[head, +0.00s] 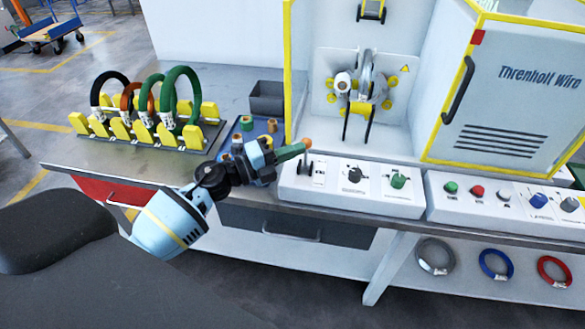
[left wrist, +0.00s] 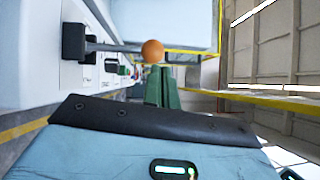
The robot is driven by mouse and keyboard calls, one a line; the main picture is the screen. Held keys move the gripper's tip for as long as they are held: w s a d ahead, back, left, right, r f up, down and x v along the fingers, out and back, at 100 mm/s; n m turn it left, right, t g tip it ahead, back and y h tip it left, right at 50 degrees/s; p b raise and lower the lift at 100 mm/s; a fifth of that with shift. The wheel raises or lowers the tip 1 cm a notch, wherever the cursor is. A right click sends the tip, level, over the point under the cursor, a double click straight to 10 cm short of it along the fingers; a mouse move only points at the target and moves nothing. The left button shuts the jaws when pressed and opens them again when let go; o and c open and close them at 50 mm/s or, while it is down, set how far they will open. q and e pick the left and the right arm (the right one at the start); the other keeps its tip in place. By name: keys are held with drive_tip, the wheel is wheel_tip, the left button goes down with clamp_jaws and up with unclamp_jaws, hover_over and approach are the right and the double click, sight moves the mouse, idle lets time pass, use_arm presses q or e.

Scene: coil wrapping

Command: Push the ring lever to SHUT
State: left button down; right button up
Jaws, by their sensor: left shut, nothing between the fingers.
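The ring lever (head: 304,158) stands on the left end of the white control panel, a dark arm with an orange ball knob (head: 308,143). In the left wrist view the knob (left wrist: 152,51) sits at the end of a grey shaft, just beyond my fingers. My left gripper (head: 300,148) has green fingers, shut and empty, with the tips right beside the knob. I cannot tell whether they touch it. The closed green fingers also show in the left wrist view (left wrist: 163,72). The lever's labels are too small to read. My right gripper is not in view.
The panel also carries a black knob (head: 354,174) and a green knob (head: 398,181). The coil machine (head: 362,85) with its yellow-edged open door (head: 510,90) stands behind. A rack (head: 150,138) of coils is at left, beside a blue tray with small spools.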

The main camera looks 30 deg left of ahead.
use_arm(q)
drive_tip(key=w, duration=0.1)
drive_tip(key=w+a, duration=0.1)
drive_tip(key=w, duration=0.1)
drive_tip(key=w+r, duration=0.1)
drive_tip(key=shift+w+a, duration=0.2)
drive_tip(key=shift+w, duration=0.1)
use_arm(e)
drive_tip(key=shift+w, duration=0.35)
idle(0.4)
